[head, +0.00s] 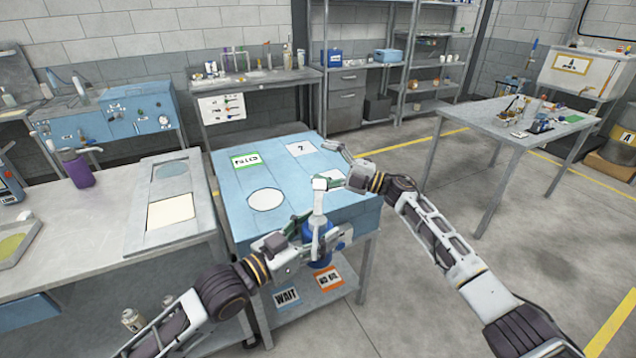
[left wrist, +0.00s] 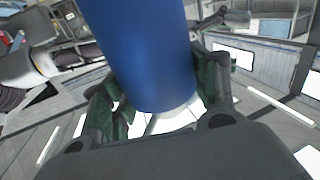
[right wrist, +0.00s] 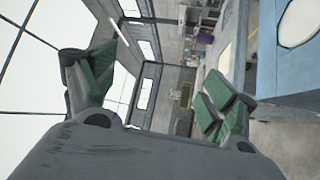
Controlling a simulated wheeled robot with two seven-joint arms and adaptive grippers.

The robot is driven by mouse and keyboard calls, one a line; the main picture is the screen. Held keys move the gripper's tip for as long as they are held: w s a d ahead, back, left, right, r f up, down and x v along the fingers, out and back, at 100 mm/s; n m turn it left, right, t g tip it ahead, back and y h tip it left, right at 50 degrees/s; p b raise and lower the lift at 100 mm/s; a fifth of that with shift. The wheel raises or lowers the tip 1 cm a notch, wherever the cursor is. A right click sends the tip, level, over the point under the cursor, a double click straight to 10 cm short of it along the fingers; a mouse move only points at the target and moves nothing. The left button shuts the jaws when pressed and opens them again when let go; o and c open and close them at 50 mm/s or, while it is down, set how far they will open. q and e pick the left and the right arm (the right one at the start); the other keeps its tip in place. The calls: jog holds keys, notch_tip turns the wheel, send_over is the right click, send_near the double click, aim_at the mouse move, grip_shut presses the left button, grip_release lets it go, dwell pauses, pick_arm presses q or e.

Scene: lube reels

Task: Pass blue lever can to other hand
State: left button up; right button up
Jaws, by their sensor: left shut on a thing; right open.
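The blue lever can (head: 317,254) is held up in front of the blue-topped stand, with its white upper part (head: 319,203) pointing up. My left gripper (head: 309,238) is shut on it. The blue body also fills the middle of the left wrist view (left wrist: 150,55), between the green-padded fingers (left wrist: 160,95). My right gripper (head: 330,165) is open, just above and beyond the can's white top. The right wrist view shows its fingers (right wrist: 160,95) spread with nothing between them. In the head view the left gripper partly hides the can body.
The blue-topped stand (head: 285,172) carries a green-framed label, a question-mark card and a white circle. Its lower shelf has "WAIT" (head: 287,298) and orange (head: 328,279) cards. A grey bench (head: 100,240) at left holds a purple lever can (head: 77,168). Open floor lies at right.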

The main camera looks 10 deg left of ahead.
jog(key=s+a+r+n+g+h, duration=0.4)
jog(key=s+n, duration=0.2)
jog(key=s, duration=0.2)
jog(key=s+a+r+n+g+h, duration=0.4)
jog(key=s+n+g, duration=0.15)
jog(key=s, duration=0.25)
jog(key=s+d+n+t+h, duration=0.1)
jog(key=d+h, duration=0.1)
jog(key=h, duration=0.1)
jog(key=s+d+n+t+h, duration=0.1)
jog(key=s+d+t+h, duration=0.1)
jog(key=d+h, duration=0.1)
jog(key=s+d+n+t+h, duration=0.1)
jog(key=s+d+t+h, duration=0.1)
jog(key=h, duration=0.3)
jog(key=shift+s+d+f, duration=0.2)
jog(key=shift+d, duration=0.2)
jog(key=shift+d+r+t+h, duration=0.3)
jog(key=shift+d+t+h, duration=0.25)
jog(key=shift+d, duration=0.25)
jog(key=shift+f, duration=0.15)
